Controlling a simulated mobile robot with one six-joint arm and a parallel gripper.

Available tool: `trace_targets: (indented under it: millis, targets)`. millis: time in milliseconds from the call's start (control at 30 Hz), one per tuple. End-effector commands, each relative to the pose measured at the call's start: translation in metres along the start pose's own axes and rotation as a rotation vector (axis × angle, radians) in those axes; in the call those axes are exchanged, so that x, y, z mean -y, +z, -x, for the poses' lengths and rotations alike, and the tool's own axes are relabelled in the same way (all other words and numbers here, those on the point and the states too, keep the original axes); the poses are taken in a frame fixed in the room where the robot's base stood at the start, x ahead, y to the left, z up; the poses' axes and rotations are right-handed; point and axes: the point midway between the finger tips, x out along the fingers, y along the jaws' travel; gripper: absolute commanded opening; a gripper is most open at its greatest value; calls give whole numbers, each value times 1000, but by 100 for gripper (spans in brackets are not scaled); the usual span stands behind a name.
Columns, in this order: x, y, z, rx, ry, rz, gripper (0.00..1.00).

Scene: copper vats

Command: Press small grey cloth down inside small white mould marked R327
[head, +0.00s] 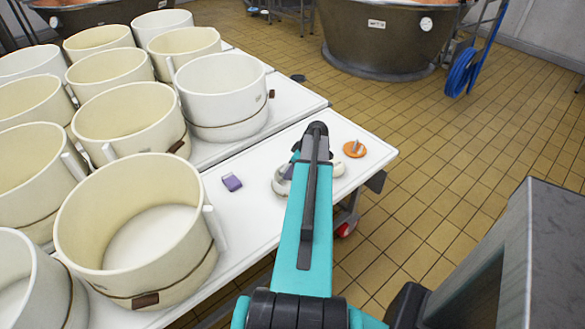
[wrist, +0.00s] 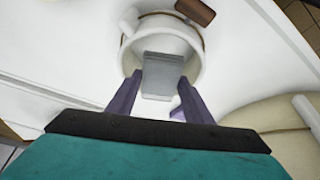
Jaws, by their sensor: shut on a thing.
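The small white mould (wrist: 133,48) stands on the white table top in the wrist view, its open mouth showing. It has a brown tag (wrist: 195,11) on its rim side; no marking is readable. In the head view, the mould (head: 281,184) is mostly hidden behind my arm. The small grey cloth (wrist: 162,72) is flat and lies between my fingers, its far part over the mould's opening and its near part at the near rim. My gripper (wrist: 160,82) is shut on the cloth at the mould's near rim. Whether the cloth touches the mould's inside cannot be told.
Several large cream moulds (head: 140,232) crowd the left of the tables; one (wrist: 268,118) is near my gripper at right. A copper vat (head: 385,40) stands beyond on the tiled floor.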

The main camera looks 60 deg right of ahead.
Motion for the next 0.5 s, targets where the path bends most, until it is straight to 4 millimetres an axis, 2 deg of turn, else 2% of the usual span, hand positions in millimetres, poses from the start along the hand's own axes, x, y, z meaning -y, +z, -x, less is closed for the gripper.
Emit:
trace_targets:
  millis: [500]
  targets:
    - [0,14,-34,0,-1,1,24]
